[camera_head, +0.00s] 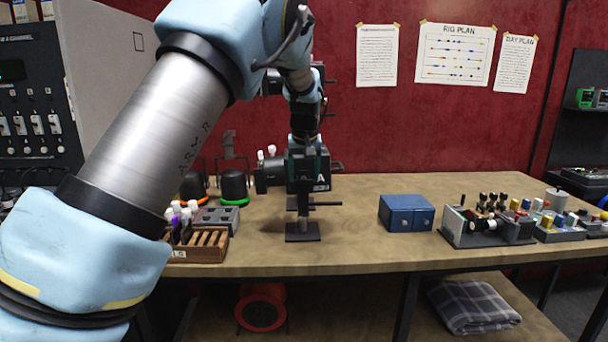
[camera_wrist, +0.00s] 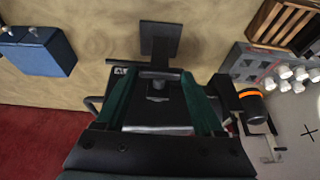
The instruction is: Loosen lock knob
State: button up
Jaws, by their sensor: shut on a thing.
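A dark stand rises from a flat square base plate (camera_head: 303,232) on the bench; the plate also shows at the top of the wrist view (camera_wrist: 161,38). The stand carries a black boxy head marked "A" (camera_head: 321,182). A thin dark bar (camera_head: 326,204) sticks out sideways from the post below the head. My gripper (camera_wrist: 162,82) points down over the stand, with its dark green fingers on either side of the head, shut on it. I cannot make out which part is the lock knob; my fingers and the head hide much of that area.
A blue box (camera_head: 406,213) sits to the right, with a switch box (camera_head: 487,222) beyond it. A wooden rack (camera_head: 200,246), a grey block (camera_head: 217,217) and dark round pots (camera_head: 234,184) stand to the left. The bench between stand and blue box is clear.

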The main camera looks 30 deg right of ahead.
jog(key=shift+c, duration=0.9)
